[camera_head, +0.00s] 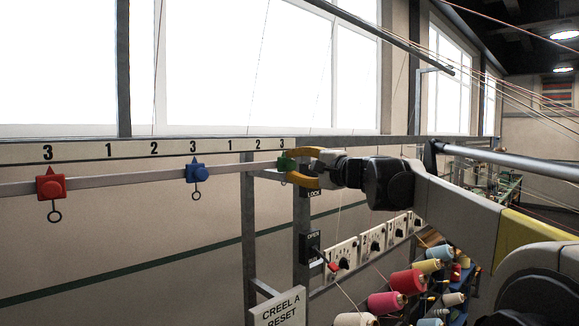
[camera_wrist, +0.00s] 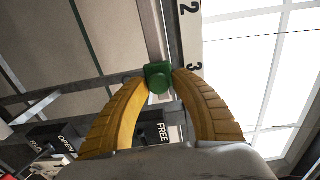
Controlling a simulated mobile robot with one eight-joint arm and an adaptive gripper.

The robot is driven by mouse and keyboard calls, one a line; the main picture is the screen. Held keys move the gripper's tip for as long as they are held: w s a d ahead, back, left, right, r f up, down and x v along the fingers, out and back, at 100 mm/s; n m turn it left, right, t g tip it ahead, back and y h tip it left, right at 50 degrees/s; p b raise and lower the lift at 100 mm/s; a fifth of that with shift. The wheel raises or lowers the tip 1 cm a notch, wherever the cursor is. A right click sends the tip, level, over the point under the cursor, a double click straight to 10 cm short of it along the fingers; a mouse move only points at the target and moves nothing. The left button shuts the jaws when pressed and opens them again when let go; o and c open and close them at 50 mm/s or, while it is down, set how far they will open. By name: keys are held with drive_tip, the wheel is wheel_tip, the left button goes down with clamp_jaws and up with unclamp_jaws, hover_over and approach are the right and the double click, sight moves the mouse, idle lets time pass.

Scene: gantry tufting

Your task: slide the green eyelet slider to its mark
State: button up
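The green eyelet slider (camera_head: 286,163) sits on the pale rail at its right part, just below the rightmost printed 3. In the wrist view the green slider (camera_wrist: 159,78) is between my fingertips, with the 3 beside it to the right. My gripper (camera_head: 291,166) has two yellow curved fingers, one above and one below the slider. In the wrist view the fingertips of my gripper (camera_wrist: 160,76) appear to touch both sides of the slider. The slider's eyelet is hard to make out behind the lower finger.
A blue slider (camera_head: 195,173) and a red slider (camera_head: 51,188) sit farther left on the rail. A white number strip (camera_head: 100,151) runs above it. A post with LOCK and OPEN labels, dials (camera_head: 373,242) and yarn cones (camera_head: 408,281) are below my arm.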

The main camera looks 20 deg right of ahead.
drive_tip(key=shift+o, duration=0.8)
drive_tip(key=shift+d, duration=0.2)
drive_tip(key=shift+a, duration=0.1)
drive_tip(key=shift+s, duration=0.25)
drive_tip(key=v, duration=1.1)
drive_tip(key=shift+s, duration=0.25)
